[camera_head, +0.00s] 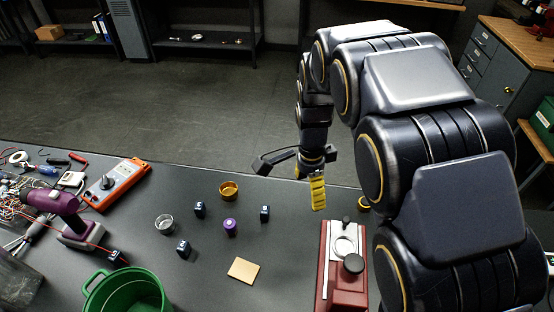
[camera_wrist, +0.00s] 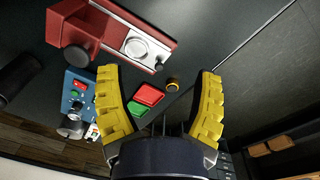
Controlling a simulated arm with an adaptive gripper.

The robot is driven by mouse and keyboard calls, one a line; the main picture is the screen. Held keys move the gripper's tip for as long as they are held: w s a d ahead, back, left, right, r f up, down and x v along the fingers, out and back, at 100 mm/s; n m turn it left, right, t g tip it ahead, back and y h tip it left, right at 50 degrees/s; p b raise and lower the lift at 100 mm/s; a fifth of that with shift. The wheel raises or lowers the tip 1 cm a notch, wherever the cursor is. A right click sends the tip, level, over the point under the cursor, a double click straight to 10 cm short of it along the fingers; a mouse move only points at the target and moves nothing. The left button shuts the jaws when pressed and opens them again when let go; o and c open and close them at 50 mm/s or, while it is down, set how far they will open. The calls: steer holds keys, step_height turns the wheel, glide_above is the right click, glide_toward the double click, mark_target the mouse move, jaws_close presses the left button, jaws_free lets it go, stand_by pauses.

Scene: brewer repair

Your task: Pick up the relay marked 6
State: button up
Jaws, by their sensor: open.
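Several small dark blocks with pale markings, which look like relays, stand on the dark bench in the head view. One is at the upper left of the group (camera_head: 200,209), one at the right (camera_head: 265,213), one at the front (camera_head: 184,249), and one far left by the drill (camera_head: 117,258). Their numbers are too small to read, so I cannot tell which is marked 6. My gripper (camera_head: 316,192) hangs near the bench's far edge, right of these blocks. In the wrist view its yellow fingers (camera_wrist: 160,76) are spread apart with nothing held. No relay shows there.
A red device (camera_head: 343,265) stands right of the blocks. Among them are a brass cup (camera_head: 229,190), a glass dish (camera_head: 165,224), a purple cylinder (camera_head: 230,226) and a tan pad (camera_head: 243,269). A green bucket (camera_head: 125,294), drill (camera_head: 65,215) and orange meter (camera_head: 117,184) stand left.

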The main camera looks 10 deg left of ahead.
mark_target(265, 209)
steer(key=w+a+f+m, duration=0.1)
steer(key=a+f, duration=0.2)
steer(key=w+a+f+m, duration=0.2)
steer(key=a+f, duration=0.2)
steer(key=w+a+f+m, duration=0.2)
steer(key=a+f, duration=0.1)
steer(key=f, duration=0.1)
steer(key=shift+w+a+f, duration=0.15)
steer(key=shift+w+f, duration=0.05)
steer(key=shift+f, duration=0.05)
steer(key=f, duration=0.7)
steer(key=shift+w+a+f, duration=0.25)
steer(key=shift+f, duration=0.05)
jaws_close()
